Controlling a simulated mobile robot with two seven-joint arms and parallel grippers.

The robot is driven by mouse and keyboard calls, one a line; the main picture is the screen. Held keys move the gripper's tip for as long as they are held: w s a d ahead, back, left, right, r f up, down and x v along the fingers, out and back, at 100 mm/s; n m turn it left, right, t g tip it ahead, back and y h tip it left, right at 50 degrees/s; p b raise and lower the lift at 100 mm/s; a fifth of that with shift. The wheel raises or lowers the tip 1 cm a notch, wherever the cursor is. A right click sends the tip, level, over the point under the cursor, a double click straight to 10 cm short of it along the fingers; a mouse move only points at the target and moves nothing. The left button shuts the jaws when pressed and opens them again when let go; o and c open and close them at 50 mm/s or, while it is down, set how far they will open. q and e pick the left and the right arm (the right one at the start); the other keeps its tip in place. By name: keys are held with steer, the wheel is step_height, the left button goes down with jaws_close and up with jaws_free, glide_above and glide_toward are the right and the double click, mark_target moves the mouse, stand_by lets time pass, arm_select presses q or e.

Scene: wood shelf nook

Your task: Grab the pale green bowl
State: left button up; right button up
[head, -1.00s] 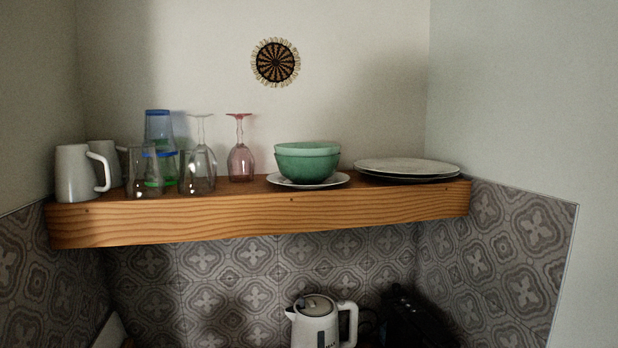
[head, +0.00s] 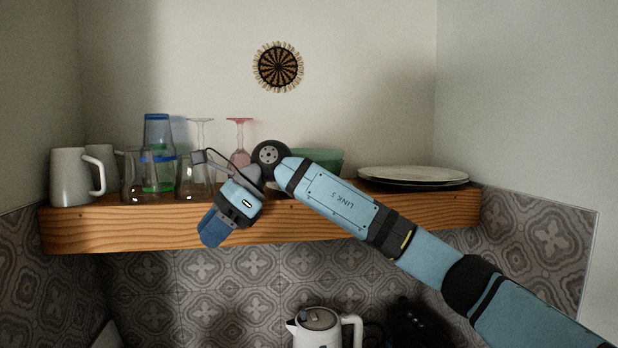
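The pale green bowl (head: 320,154) sits stacked in a darker green bowl (head: 334,168) on the wooden shelf. My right arm crosses in front and hides most of both bowls. My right gripper (head: 214,229) points down and to the left, in front of the shelf's front edge, to the left of the bowls and apart from them. I see no object at its blue fingertips, but the angle does not show whether they are open or shut. My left gripper is not in view.
On the shelf (head: 130,229) stand white mugs (head: 72,178), several clear glasses, a blue-rimmed glass (head: 157,130) and a pink upturned glass (head: 239,135) left of the bowls. Stacked plates (head: 412,174) lie to the right. A kettle (head: 317,330) stands below.

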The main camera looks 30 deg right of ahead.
steer(key=d+r+t+h, duration=0.3)
steer(key=d+r+h, duration=0.3)
steer(key=d+r, duration=0.7)
steer(key=m+t+h, duration=0.2)
steer(key=h, duration=0.2)
glide_toward(316, 154)
steer(key=x, duration=0.3)
steer(key=p+x, duration=0.1)
steer(key=x, duration=0.2)
steer(key=d+p+x, duration=0.1)
steer(key=x, duration=0.2)
steer(key=shift+a, duration=0.1)
steer(key=shift+c, duration=0.2)
jaws_close()
